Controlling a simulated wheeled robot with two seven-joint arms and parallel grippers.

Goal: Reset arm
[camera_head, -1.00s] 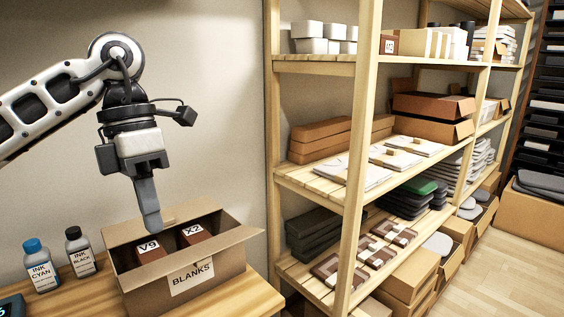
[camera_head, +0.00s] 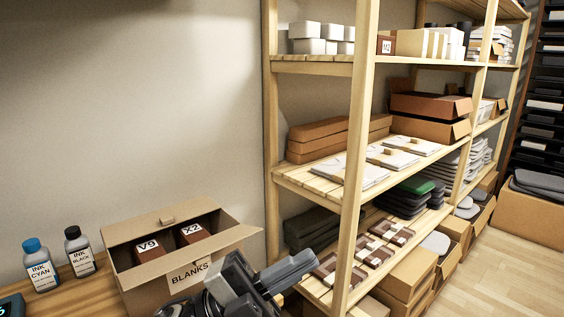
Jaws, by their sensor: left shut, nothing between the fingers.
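My left gripper (camera_head: 306,260) is at the bottom middle of the head view, low and partly cut off by the lower edge. Its grey fingers are shut with nothing between them and point to the right. It appears in front of the right side of the open cardboard box marked BLANKS (camera_head: 150,290) and overlaps the lower shelf in the picture. Inside the box are two brown boxes, one labelled V9 (camera_head: 150,259) and one labelled X2 (camera_head: 205,240). My right gripper is not in view.
An ink cyan bottle (camera_head: 40,268) and an ink black bottle (camera_head: 80,256) stand on the wooden table (camera_head: 75,297) left of the box. A wooden shelf rack (camera_head: 355,150) with cartons and stacked goods stands to the right. The air above the box is clear.

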